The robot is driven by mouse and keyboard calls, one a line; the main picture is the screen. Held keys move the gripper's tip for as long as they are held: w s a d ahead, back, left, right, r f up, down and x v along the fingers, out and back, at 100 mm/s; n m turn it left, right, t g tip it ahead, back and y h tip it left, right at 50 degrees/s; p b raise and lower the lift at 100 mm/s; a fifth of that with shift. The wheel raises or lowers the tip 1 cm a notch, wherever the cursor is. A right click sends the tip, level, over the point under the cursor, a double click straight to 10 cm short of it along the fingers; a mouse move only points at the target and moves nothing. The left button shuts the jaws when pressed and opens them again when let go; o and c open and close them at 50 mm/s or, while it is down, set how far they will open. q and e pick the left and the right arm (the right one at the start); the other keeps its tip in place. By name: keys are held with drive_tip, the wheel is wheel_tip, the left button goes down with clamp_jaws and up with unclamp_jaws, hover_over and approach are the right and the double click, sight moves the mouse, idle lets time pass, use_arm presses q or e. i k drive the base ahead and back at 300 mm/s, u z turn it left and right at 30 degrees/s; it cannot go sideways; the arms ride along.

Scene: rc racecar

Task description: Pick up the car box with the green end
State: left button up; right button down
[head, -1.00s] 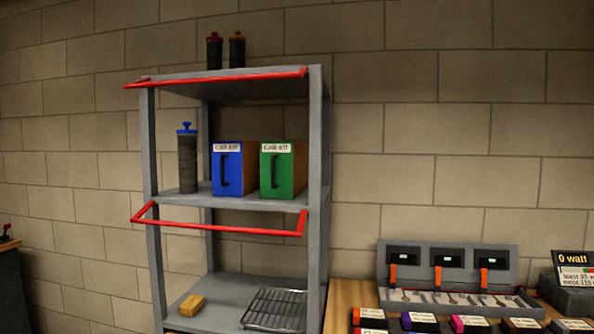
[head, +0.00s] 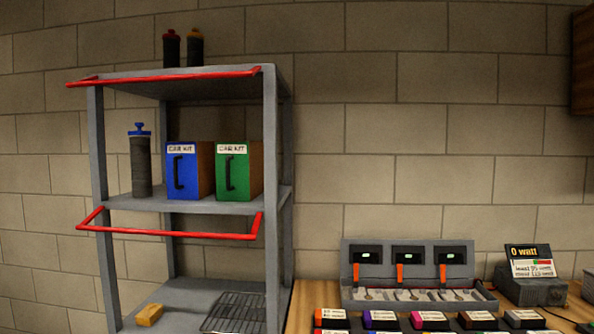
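The car box with the green end (head: 232,176) stands upright on the middle shelf of the grey rack. Its green face has a white "CAR KIT" label and a dark handle, and its side is brown. A matching car box with a blue end (head: 184,176) stands just to its left with a narrow gap. Neither of my grippers shows in the head view.
A red rail (head: 170,235) runs across the rack front below the middle shelf (head: 140,201). A dark bottle with a blue top (head: 141,165) stands left of the boxes. A charger unit (head: 410,272) sits on the wooden bench at the right.

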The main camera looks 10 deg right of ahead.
sight(239, 165)
drive_tip(key=k, duration=1.2)
drive_tip(key=z, duration=0.85)
drive_tip(key=i, duration=1.5)
drive_tip(key=u, duration=0.3)
